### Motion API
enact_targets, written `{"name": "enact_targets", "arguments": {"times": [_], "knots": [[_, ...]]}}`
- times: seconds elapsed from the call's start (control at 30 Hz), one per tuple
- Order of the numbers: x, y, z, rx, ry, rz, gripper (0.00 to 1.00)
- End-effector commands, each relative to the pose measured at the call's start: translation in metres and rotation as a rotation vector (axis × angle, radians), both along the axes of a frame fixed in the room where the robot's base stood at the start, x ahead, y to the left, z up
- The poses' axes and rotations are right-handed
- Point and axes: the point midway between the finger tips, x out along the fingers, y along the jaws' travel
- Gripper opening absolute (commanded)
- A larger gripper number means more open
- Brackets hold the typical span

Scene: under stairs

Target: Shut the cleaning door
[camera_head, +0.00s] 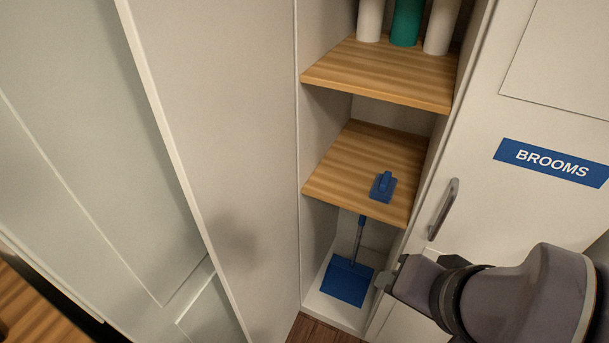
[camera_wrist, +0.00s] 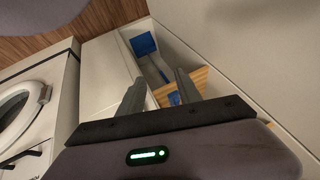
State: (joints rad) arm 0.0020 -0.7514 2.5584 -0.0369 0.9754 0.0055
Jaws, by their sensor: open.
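The cleaning cupboard (camera_head: 313,130) stands open. A plain pale panel (camera_head: 215,150) on its left looks like its door, swung wide open with its inner face toward me. No cleaning label or handle shows on it. A large pale panel (camera_wrist: 255,50) at the right of the wrist view seems to be the same door. My gripper (camera_head: 384,276) is at the cupboard's right front edge, near the dustpan and apart from the open door. In the wrist view, its two fingers (camera_wrist: 160,80) are spread and empty, pointing toward the cupboard.
Inside are wooden shelves (camera_head: 375,75) with bottles (camera_head: 407,22), a blue brush (camera_head: 383,187) and a blue dustpan (camera_head: 347,281). The shut BROOMS door (camera_head: 480,120) with a grey handle (camera_head: 443,209) is at right. A washing machine (camera_wrist: 22,110) shows in the wrist view.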

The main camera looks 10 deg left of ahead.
Motion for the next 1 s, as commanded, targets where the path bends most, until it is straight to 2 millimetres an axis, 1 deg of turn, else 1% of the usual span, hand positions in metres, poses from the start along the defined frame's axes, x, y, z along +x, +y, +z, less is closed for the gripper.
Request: {"name": "enact_targets", "arguments": {"times": [0.03, 0.07, 0.1, 0.17, 0.2, 0.27, 0.33, 0.37, 0.4, 0.43, 0.47, 0.5, 0.57, 0.6, 0.63, 0.7, 0.77, 0.83, 0.87, 0.93, 1.0], "knots": [[-0.002, 0.004, -0.004, -0.018, 0.039, 0.03, 0.29], [-0.004, 0.006, -0.01, -0.043, 0.08, 0.06, 0.23], [-0.008, 0.01, -0.019, -0.097, 0.158, 0.116, 0.15], [-0.016, 0.015, -0.036, -0.233, 0.3, 0.227, 0.03], [-0.019, 0.016, -0.045, -0.364, 0.39, 0.306, 0.0], [-0.017, 0.018, -0.054, -0.604, 0.481, 0.423, 0.0], [-0.001, 0.03, -0.057, -0.93, 0.488, 0.547, 0.0], [0.008, 0.042, -0.056, -1.078, 0.453, 0.596, 0.0], [0.02, 0.067, -0.054, -1.273, 0.363, 0.661, 0.0], [0.028, 0.091, -0.053, -1.41, 0.268, 0.705, 0.0], [0.032, 0.12, -0.053, -1.53, 0.151, 0.745, 0.0], [0.031, 0.161, -0.054, -1.66, -0.024, 0.796, 0.0], [0.016, 0.22, -0.06, -1.782, -0.301, 0.862, 0.0], [0.001, 0.254, -0.065, -1.825, -0.469, 0.901, 0.0], [-0.012, 0.275, -0.07, -1.839, -0.582, 0.924, 0.0], [-0.037, 0.309, -0.079, -1.844, -0.773, 0.967, 0.0], [-0.051, 0.323, -0.084, -1.838, -0.863, 0.986, 0.0], [-0.054, 0.33, -0.087, -1.832, -0.904, 0.996, 0.0], [-0.051, 0.331, -0.087, -1.831, -0.907, 0.996, 0.0], [-0.041, 0.331, -0.088, -1.831, -0.903, 0.994, 0.0], [-0.026, 0.331, -0.088, -1.831, -0.901, 0.992, 0.0]]}}
